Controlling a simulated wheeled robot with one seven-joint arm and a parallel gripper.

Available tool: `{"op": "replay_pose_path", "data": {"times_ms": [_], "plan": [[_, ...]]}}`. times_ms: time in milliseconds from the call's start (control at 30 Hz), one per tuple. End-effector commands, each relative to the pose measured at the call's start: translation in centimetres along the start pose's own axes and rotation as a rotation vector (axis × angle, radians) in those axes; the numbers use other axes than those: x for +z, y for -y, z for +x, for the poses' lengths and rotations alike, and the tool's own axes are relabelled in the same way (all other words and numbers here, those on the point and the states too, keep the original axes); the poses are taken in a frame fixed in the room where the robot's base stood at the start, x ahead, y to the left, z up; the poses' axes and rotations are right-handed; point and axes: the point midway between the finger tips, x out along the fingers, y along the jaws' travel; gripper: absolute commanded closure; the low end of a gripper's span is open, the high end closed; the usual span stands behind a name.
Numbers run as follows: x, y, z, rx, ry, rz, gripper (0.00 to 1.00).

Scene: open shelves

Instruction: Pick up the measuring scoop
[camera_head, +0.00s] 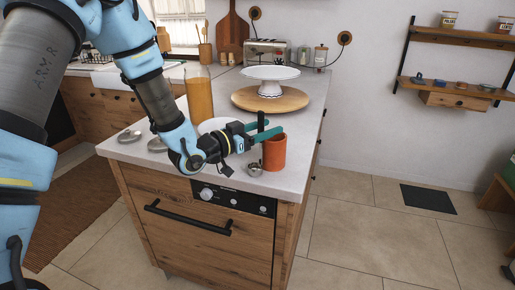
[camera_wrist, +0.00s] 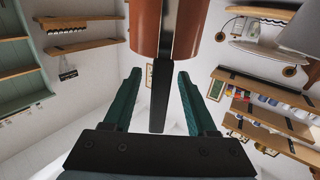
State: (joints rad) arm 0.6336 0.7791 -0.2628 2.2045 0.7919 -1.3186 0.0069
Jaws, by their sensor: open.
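The measuring scoop appears to be the small metal bowl (camera_head: 255,169) by the counter's front edge, with an upright black handle (camera_head: 261,121) in front of the orange cup (camera_head: 275,153). The stretch between bowl and handle is hidden by my gripper (camera_head: 264,132) in the head view. In the wrist view the black handle (camera_wrist: 159,95) lies between the two green fingers of my gripper (camera_wrist: 158,75), with gaps on both sides. The fingers are open. The orange cup fills the top middle of the wrist view (camera_wrist: 146,28), just beyond the handle.
A wooden board (camera_head: 240,100) carrying a white cake stand (camera_head: 270,74) is behind the cup. A tall orange-filled container (camera_head: 199,98) and a white plate stand behind my arm. Metal dishes (camera_head: 129,136) lie at left. The counter's right edge is close to the cup.

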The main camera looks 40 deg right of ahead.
Motion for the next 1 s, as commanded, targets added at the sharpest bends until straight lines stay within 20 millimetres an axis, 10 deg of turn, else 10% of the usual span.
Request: {"op": "replay_pose_path", "data": {"times_ms": [333, 833, 1000], "plan": [[0.09, 0.02, 0.9, -0.001, 0.001, 0.0, 0.43], [0.07, 0.02, 0.87, -0.001, 0.001, -0.001, 0.99], [0.07, 0.02, 0.87, -0.001, 0.001, -0.001, 1.0]]}}
